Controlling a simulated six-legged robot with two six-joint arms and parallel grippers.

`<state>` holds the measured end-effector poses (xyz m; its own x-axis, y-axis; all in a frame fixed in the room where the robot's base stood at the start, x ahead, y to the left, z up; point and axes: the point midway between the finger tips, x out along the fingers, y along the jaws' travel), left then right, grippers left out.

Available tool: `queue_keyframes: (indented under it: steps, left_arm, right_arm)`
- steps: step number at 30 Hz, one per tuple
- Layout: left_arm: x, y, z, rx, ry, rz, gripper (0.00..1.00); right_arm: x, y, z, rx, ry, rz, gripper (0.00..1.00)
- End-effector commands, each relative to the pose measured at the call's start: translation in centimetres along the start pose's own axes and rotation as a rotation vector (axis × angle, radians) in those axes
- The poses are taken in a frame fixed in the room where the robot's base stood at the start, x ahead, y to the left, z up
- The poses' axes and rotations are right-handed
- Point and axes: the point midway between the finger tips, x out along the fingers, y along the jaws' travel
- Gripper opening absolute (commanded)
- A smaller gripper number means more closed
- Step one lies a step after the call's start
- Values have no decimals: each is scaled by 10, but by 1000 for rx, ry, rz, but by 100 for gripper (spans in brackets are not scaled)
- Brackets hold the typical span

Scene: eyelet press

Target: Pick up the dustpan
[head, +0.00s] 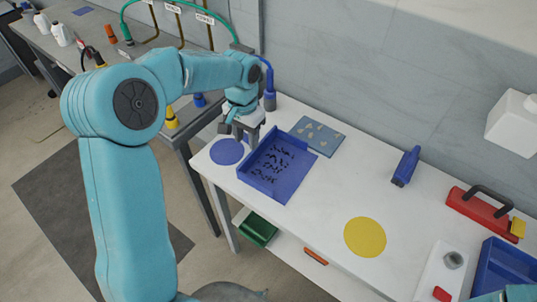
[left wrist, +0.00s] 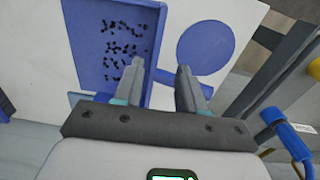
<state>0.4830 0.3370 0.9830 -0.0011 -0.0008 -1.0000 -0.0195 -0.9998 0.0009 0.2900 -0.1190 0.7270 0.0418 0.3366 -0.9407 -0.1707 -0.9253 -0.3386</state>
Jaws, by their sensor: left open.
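The dustpan (head: 287,187) is a blue, shallow tray with raised walls and a scatter of black bits on its floor. It lies on the white table near its left end. In the left wrist view the dustpan (left wrist: 92,45) is at upper left, and a short blue handle (left wrist: 164,78) runs from its wall towards the right. My left gripper (head: 241,138) is at the dustpan's back left corner, pointing down. In the left wrist view my left gripper (left wrist: 160,72) is open, its fingertips on either side of the handle. Whether they touch it is unclear. My right gripper is not in view.
A flat blue disc (head: 227,152) lies left of the dustpan. A blue-grey sheet with pale bits (head: 318,136) lies behind it. A yellow disc (head: 365,237), a blue tool (head: 406,166) and a red item with a dark handle (head: 480,212) are further right.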

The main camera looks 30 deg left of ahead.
Motion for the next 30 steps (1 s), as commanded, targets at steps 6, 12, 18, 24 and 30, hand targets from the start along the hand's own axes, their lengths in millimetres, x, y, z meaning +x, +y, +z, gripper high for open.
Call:
queue_keyframes:
  steps: [6,12,18,24,30]
  left_arm:
    - [31,0,-2,1,-1,0,40]
    - [50,4,-4,4,-4,1,40]
    - [80,6,-6,5,-2,0,40]
    - [87,5,-7,4,2,0,40]
    - [87,6,-7,4,1,0,8]
  right_arm:
    - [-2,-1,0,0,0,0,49]
    - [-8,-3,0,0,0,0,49]
    - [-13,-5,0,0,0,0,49]
    - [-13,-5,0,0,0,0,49]
    - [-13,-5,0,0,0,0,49]
